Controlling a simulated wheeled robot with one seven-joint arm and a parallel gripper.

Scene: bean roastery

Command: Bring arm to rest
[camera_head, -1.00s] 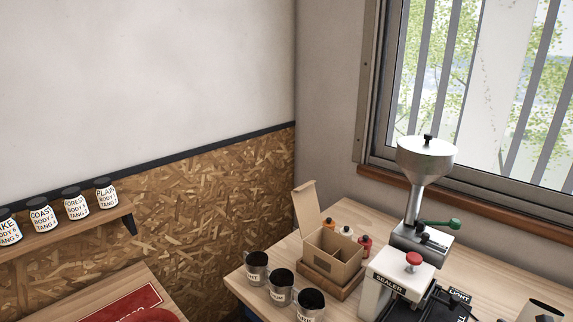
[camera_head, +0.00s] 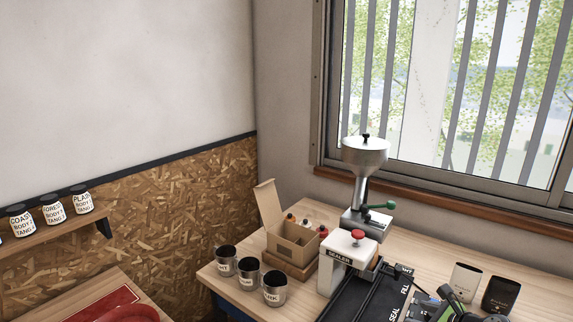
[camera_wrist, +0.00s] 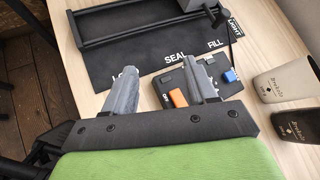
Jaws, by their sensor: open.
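My gripper (camera_wrist: 161,57) is open in the wrist view, its two grey fingers apart with nothing held between them. Beyond and below the fingers is a small dark device with orange and blue buttons (camera_wrist: 178,98), partly hidden by the right finger. In the head view, my green and black arm shows at the bottom right edge, over the front of the table; its fingers are hard to make out there.
A black mat (camera_wrist: 110,70) with SEAL and FILL labels lies on the wooden table.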

